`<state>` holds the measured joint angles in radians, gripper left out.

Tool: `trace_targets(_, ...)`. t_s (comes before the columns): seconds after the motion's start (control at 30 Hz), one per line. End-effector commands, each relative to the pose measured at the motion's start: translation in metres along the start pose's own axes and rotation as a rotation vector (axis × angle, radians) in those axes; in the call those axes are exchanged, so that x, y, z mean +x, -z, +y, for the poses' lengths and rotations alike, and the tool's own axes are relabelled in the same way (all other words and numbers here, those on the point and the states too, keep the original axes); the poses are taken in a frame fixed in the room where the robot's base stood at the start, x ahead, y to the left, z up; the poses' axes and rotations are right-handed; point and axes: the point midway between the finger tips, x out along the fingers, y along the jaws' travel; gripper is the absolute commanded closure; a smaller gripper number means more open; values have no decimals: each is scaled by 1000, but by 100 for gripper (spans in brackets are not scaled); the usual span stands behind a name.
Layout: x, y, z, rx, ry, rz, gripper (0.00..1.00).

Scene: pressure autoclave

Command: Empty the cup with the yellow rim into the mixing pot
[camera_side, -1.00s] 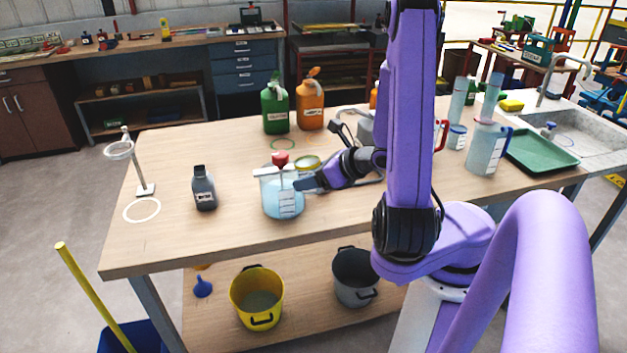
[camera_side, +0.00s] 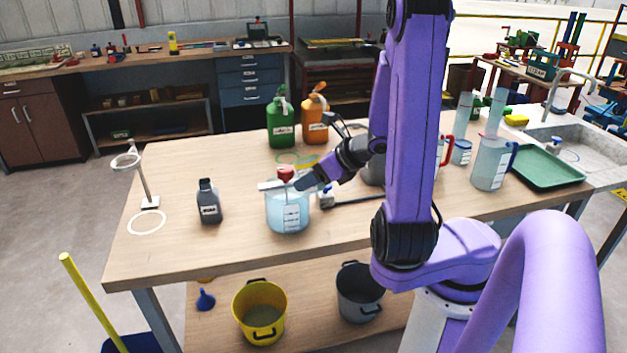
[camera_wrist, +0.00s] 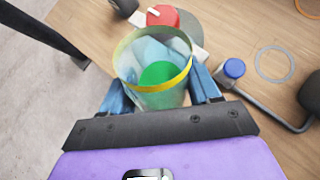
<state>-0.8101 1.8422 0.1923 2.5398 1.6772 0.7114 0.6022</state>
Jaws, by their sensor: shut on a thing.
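The cup with the yellow rim (camera_wrist: 155,75) is between my gripper's blue fingers (camera_wrist: 160,98) in the wrist view, with green contents low inside. In the side view its yellow rim (camera_side: 306,161) shows just behind the mixing pot's red knob. My gripper (camera_side: 308,182) is shut on the cup beside the upper right of the pot. The mixing pot (camera_side: 288,213) is a clear vessel of pale blue liquid, with a red knob (camera_side: 286,173) on a white bar across its top. In the side view the pot and fingers hide most of the cup; its exact tilt is unclear.
A small blue-capped bottle (camera_side: 326,197) stands right of the pot. A dark bottle (camera_side: 208,202) stands to the left, and green (camera_side: 281,120) and orange (camera_side: 315,118) jugs behind. A ring stand (camera_side: 146,185) is far left. Bare tabletop lies between them.

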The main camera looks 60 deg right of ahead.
Motion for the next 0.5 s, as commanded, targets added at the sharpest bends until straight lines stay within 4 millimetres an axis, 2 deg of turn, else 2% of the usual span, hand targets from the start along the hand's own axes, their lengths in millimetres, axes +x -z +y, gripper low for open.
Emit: trace_targets(0.5,-10,-19,0,8,-6,121,69)
